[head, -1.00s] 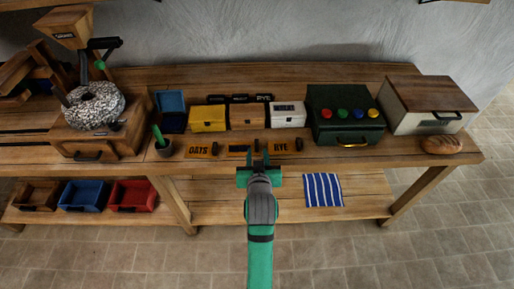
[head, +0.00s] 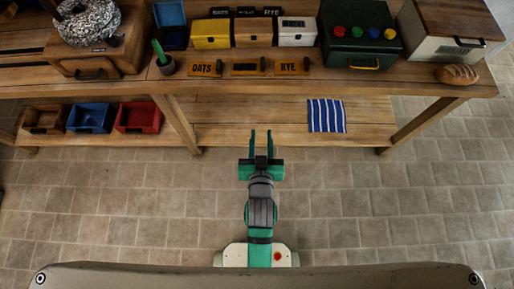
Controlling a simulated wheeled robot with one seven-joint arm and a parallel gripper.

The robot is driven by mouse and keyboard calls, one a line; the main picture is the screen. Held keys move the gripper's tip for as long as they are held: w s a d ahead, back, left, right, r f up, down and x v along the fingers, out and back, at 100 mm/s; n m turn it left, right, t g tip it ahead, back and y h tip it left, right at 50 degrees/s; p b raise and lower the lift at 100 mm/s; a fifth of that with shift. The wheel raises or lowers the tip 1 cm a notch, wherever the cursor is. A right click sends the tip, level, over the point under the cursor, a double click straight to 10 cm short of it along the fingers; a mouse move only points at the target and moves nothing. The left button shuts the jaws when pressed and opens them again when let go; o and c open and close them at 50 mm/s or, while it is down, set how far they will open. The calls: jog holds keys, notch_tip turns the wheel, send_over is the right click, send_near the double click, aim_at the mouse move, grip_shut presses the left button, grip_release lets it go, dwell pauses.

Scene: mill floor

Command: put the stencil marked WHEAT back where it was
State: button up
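The left plate (head: 204,69) reads OATS and the right plate (head: 291,67) reads RYE. The middle plate (head: 247,67) has dark marks too small to read, so I cannot tell whether it says WHEAT. My gripper (head: 261,134) is open and empty, its two green fingers apart, over the floor in front of the bench and pointing toward it. No stencil is near the fingers.
Yellow (head: 210,35), wooden (head: 253,34) and white (head: 297,34) boxes stand behind the plates, with dark labels behind them. A green case (head: 350,54) and bread (head: 458,74) are right. A striped cloth (head: 326,115) lies on the lower shelf.

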jog(key=s+a+r+t, duration=0.1)
jog(key=s+r, duration=0.2)
jog(key=s, duration=1.9)
jog(key=shift+s+a, duration=0.15)
